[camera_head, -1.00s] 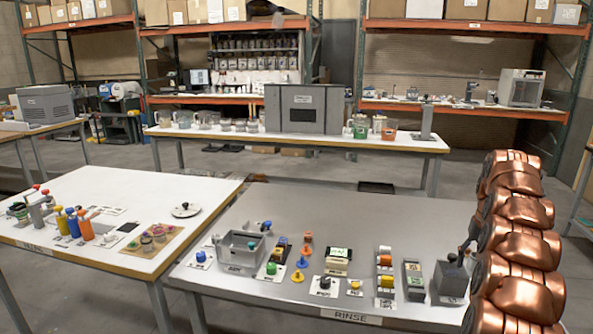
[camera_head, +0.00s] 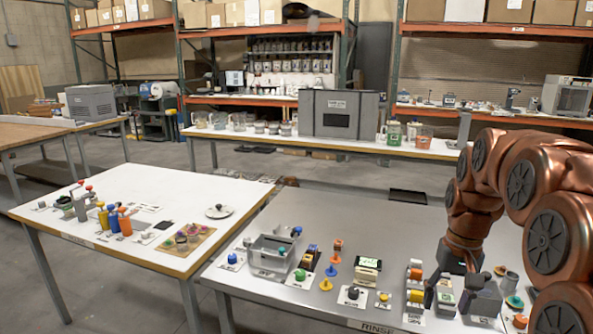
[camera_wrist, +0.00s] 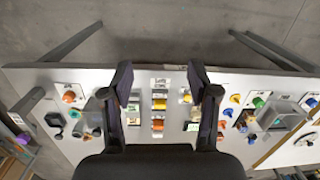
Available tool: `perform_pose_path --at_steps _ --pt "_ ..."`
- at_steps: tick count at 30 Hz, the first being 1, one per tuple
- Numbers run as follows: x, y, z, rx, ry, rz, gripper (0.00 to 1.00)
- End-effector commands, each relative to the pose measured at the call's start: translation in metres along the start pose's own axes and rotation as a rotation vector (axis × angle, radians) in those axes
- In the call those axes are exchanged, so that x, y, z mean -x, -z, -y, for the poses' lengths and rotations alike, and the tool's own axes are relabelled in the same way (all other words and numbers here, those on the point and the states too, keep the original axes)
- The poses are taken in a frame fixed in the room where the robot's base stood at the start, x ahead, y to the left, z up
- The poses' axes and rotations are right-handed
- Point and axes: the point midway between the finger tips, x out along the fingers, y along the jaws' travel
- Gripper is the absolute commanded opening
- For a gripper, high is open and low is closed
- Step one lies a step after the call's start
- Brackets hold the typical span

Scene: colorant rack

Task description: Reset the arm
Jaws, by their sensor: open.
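My copper-coloured arm (camera_head: 552,215) rises at the right of the head view and bends down over the grey rinse table (camera_head: 330,215). My gripper (camera_head: 452,292) points down above the right part of that table, partly in front of the items there. In the wrist view my gripper (camera_wrist: 160,80) has its two dark fingers spread wide, with nothing held between them. Below, between the fingers, a column of small blocks shows, including a yellow block (camera_wrist: 159,104). I cannot tell the exact height of the fingertips above the items.
The rinse table carries a grey bin (camera_head: 272,254), a green-based knob (camera_head: 301,276), a black knob (camera_head: 353,294) and a cream box (camera_head: 367,270). A white table (camera_head: 150,190) with coloured bottles stands left. A grey cabinet (camera_head: 337,115) sits on the back bench. Floor shows between the tables.

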Motion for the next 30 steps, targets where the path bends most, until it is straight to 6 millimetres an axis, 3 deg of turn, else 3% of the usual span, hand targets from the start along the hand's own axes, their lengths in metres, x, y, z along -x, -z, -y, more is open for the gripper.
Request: perform_pose_path --at_steps 6,13,24,30 --pt "-0.003 -0.062 0.027 0.063 -0.012 0.021 0.60" --pt "-0.014 -0.127 0.045 0.121 -0.028 0.038 0.60" --pt "-0.045 -0.231 0.051 0.196 -0.056 0.065 0.60" --pt "-0.063 -0.270 0.047 0.222 -0.066 0.074 0.60"
